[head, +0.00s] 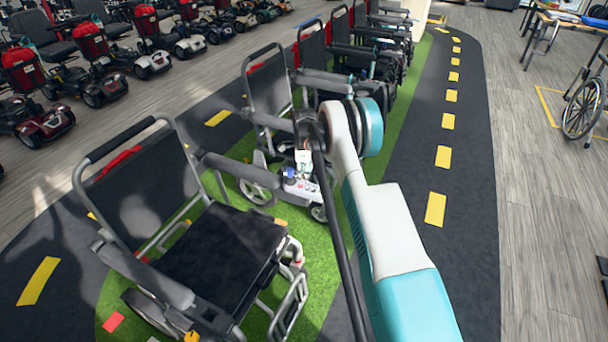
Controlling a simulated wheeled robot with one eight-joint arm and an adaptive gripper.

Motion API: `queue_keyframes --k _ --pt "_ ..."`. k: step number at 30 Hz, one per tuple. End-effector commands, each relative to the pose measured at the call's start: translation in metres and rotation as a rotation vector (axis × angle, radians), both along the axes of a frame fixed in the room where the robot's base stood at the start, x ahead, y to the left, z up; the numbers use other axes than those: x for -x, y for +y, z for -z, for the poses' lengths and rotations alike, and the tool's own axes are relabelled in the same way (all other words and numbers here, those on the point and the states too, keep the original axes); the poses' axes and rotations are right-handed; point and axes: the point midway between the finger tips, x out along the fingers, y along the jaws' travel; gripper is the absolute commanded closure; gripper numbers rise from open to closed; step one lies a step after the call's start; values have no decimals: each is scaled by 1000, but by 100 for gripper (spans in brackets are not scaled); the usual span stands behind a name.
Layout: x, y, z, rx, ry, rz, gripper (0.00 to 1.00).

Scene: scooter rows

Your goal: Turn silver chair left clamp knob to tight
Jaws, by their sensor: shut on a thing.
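My gripper (303,160) points down in front of the second wheelchair in the row, at the end of my white and teal arm. It is small in view and partly covered by my wrist. It is shut on what looks like the clamp knob, though its fingers hide the contact. Just below is a small pale panel (306,188) with a blue part (289,173) and red spots. The silver-framed wheelchair (262,90) with a dark backrest stands behind. How far the knob is turned cannot be seen.
A nearer grey-framed wheelchair (225,240) with a black seat stands at left, close to my arm. More wheelchairs (365,50) line the green strip behind. Red scooters (40,105) stand at far left. The dark lane (465,180) at right is clear.

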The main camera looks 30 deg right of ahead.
Motion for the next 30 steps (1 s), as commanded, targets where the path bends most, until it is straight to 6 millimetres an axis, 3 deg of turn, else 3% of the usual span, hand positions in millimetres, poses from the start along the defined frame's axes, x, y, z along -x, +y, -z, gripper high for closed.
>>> queue_keyframes --k 20,21,30 --pt "-1 0 0 0 -1 58 96" --pt "-1 0 0 0 -1 57 64" --pt "0 0 0 0 0 54 64"
